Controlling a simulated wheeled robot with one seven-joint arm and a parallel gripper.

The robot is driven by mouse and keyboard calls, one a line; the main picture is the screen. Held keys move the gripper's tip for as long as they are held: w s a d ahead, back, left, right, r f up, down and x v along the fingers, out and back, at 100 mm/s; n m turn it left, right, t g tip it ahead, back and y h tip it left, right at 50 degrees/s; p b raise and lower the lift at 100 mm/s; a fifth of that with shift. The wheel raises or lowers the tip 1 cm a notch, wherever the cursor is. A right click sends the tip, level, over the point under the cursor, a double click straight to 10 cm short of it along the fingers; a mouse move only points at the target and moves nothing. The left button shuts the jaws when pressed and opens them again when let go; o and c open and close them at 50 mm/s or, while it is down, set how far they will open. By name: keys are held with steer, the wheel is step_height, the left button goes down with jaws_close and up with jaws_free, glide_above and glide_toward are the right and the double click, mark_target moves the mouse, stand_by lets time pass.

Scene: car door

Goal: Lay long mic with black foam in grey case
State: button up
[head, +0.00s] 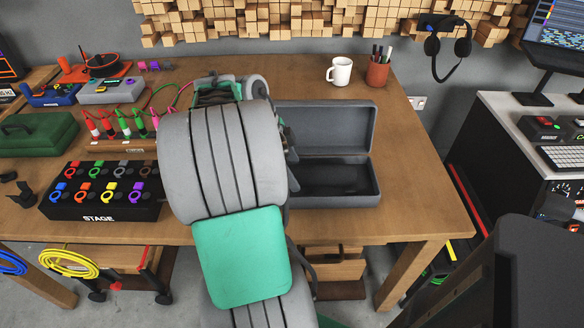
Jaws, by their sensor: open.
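The grey case (346,201) stands open on the wooden table, right of my arm, with its lid (324,128) raised at the back. The visible part of its inside looks empty; its left end is hidden behind my arm. I see no long mic with black foam; my arm covers the middle of the table and may hide it. My gripper (290,146) is mostly hidden behind my arm; only dark parts show at the arm's right edge, beside the case's left end. It is open; its fingertips cannot be made out.
A wooden rack (125,146) with several coloured plugs and cables stands left of my arm. A black STAGE box (103,207) and a green case (38,134) are further left. A white mug (340,71) and pen cup (377,72) stand behind the case. Table right of the case is clear.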

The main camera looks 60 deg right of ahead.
steer(key=p+v, duration=0.2)
steer(key=v, duration=0.5)
steer(key=shift+w+a+r, duration=0.1)
steer(key=shift+w+r, duration=0.05)
steer(key=shift+r, duration=0.2)
